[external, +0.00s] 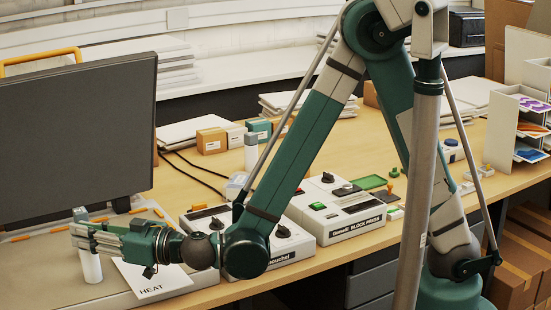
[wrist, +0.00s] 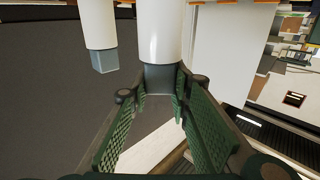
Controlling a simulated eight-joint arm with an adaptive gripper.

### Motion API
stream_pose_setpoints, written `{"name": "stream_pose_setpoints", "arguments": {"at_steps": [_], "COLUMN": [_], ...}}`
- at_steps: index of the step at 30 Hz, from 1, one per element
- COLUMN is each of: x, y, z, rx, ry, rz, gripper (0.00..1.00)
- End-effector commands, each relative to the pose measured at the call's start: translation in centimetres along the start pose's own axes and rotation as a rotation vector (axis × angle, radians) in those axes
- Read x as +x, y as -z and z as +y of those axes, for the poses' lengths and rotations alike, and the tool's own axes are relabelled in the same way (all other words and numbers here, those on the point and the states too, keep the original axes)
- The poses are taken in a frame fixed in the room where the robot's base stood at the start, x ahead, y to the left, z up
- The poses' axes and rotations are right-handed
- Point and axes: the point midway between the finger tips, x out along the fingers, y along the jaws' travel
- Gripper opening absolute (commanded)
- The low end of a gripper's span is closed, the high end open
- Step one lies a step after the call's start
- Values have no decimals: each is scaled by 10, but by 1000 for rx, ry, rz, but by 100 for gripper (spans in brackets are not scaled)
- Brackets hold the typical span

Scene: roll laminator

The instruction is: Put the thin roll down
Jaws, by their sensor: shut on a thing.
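The held white roll (external: 91,267) is upright below my gripper (external: 84,236) at the left of the external view, over the grey surface. In the wrist view, my gripper (wrist: 162,88) is shut on the dark grey end of this white roll (wrist: 160,32). I take this to be the thin roll. Its lower end is near the surface; I cannot tell whether it touches. A second white roll (wrist: 101,26) with a square grey end shows to the left in the wrist view, apart from the fingers. I cannot make it out for sure in the external view.
A sheet marked HEAT (external: 152,284) lies to the right of the roll. Switch boxes (external: 335,212) stand further right. The grey surface (external: 45,285) left of the roll is clear.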

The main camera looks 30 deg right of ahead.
Motion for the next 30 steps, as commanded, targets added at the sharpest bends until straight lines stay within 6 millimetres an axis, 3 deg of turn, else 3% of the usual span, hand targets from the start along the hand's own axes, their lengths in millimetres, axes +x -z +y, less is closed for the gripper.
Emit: {"name": "stream_pose_setpoints", "arguments": {"at_steps": [1,2,5,19,30], "x": [-3,-3,-2,-1,-34], "y": [-2,-1,-1,3,2], "z": [-7,-7,-7,-6,-4], "rx": [0,0,0,0,0], "ry": [8,8,8,7,5], "rz": [0,0,0,0,0], "gripper": [3,25,36,36,36]}}
